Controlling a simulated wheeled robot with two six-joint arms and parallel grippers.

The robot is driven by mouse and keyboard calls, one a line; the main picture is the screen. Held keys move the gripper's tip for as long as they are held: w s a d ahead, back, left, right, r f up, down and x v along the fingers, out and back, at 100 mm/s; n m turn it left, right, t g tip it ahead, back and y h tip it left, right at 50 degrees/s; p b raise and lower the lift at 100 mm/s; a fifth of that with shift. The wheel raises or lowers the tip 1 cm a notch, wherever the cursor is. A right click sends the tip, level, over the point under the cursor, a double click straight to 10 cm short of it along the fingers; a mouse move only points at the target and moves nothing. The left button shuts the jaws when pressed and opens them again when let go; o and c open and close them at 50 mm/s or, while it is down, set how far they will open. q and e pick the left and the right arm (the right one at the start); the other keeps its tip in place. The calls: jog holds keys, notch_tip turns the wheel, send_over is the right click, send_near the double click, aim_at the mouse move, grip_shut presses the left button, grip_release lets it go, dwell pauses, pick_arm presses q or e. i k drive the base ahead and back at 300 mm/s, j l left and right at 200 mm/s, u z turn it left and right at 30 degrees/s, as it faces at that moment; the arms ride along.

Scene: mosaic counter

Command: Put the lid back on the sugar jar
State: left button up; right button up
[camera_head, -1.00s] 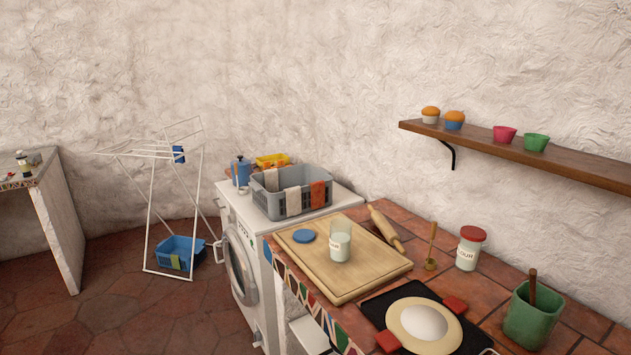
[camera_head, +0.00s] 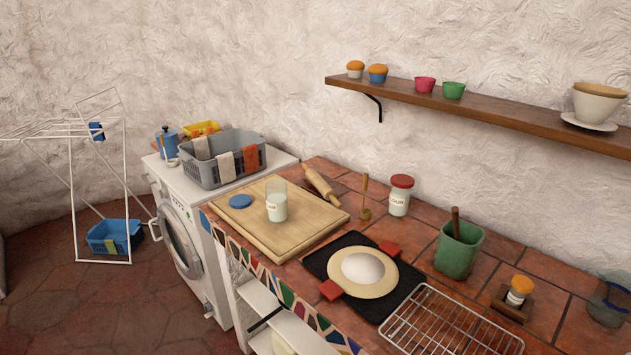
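An open glass jar (camera_head: 277,204) with white contents and a partly readable label ending in "AR" stands upright on the wooden board (camera_head: 300,239). A flat blue lid (camera_head: 240,201) lies on the same board, just left of the jar and apart from it. Another jar (camera_head: 399,199), with a red lid on, stands on the tiles further right; its label seems to end in "OUR". Neither of my grippers is in view.
A rolling pin (camera_head: 321,186) lies at the board's back edge. A black mat (camera_head: 321,262) with a pan-like dish (camera_head: 382,281), a wire rack (camera_head: 450,330) and a green pot (camera_head: 458,250) occupy the counter to the right. The board's front is clear.

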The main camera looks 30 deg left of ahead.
aim_at(277, 202)
jog(key=u, duration=1.2)
